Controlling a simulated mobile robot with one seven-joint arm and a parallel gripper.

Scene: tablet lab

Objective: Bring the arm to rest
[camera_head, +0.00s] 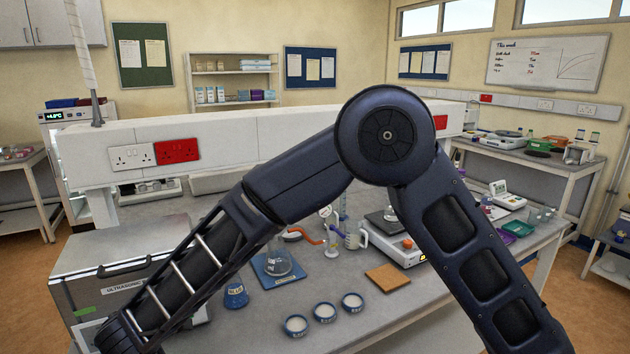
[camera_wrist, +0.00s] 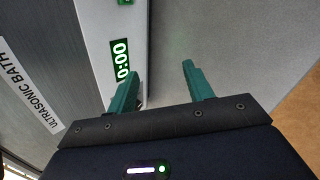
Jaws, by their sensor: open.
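My arm (camera_head: 300,175) is raised and bent in front of the bench in the head view, its elbow high near the centre and its forearm running down to the lower left. My gripper (camera_wrist: 158,82) shows in the wrist view with its two green fingers apart and nothing between them. It is beside the ultrasonic bath (camera_wrist: 50,65), close to the lit display (camera_wrist: 121,60) reading 0:00. In the head view the gripper itself is out of sight, and the ultrasonic bath (camera_head: 130,268) stands at the left end of the bench.
A white socket rail (camera_head: 230,140) crosses behind. The arm hides part of the bench.

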